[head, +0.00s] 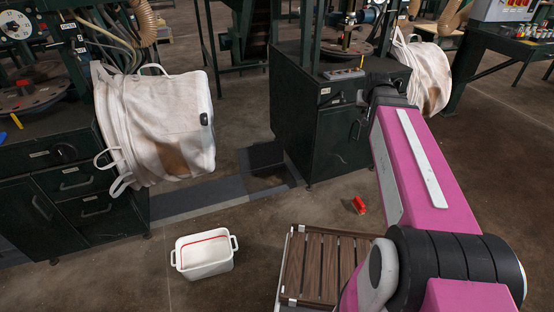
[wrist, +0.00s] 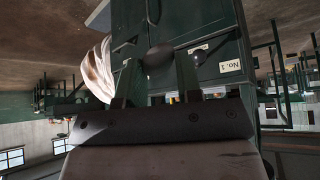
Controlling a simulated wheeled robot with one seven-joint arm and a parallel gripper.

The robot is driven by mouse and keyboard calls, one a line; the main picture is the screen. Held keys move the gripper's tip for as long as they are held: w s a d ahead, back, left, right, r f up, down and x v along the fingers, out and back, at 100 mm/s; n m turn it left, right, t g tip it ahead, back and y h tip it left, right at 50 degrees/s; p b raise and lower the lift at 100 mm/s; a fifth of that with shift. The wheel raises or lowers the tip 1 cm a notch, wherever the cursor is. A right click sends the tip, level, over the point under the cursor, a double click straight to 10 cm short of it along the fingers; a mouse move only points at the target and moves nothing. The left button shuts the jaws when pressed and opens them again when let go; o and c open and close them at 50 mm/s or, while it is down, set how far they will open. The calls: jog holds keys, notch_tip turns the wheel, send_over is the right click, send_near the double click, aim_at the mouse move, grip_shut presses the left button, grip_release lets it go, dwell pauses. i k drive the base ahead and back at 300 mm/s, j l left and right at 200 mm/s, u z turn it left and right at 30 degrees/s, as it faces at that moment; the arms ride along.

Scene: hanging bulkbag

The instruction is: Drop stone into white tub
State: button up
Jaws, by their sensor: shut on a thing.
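The white tub (head: 208,270) stands on the floor at the lower middle left of the head view. It has two side handles and a red line around its inside. In the wrist view my gripper (wrist: 158,66) is shut on a dark, rounded stone (wrist: 158,58) held between its fingertips. In the head view my arm reaches away toward the dark green cabinet, far from the tub and to its upper right. The fingertips and stone cannot be made out clearly there.
A white bulk bag (head: 160,120) hangs at left, above and behind the tub; another bag (head: 425,75) hangs at right. Green cabinets (head: 325,130) stand behind. A slatted wooden platform (head: 318,265) lies right of the tub, with a red object (head: 359,205) beyond it. Floor around the tub is clear.

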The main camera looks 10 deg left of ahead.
aim_at(210, 255)
jog(key=u, duration=0.4)
jog(key=k+u, duration=0.1)
jog(key=u, duration=0.3)
jog(key=k+u, duration=0.1)
jog(key=u, duration=0.75)
jog(key=k+u, duration=0.1)
jog(key=u, duration=0.3)
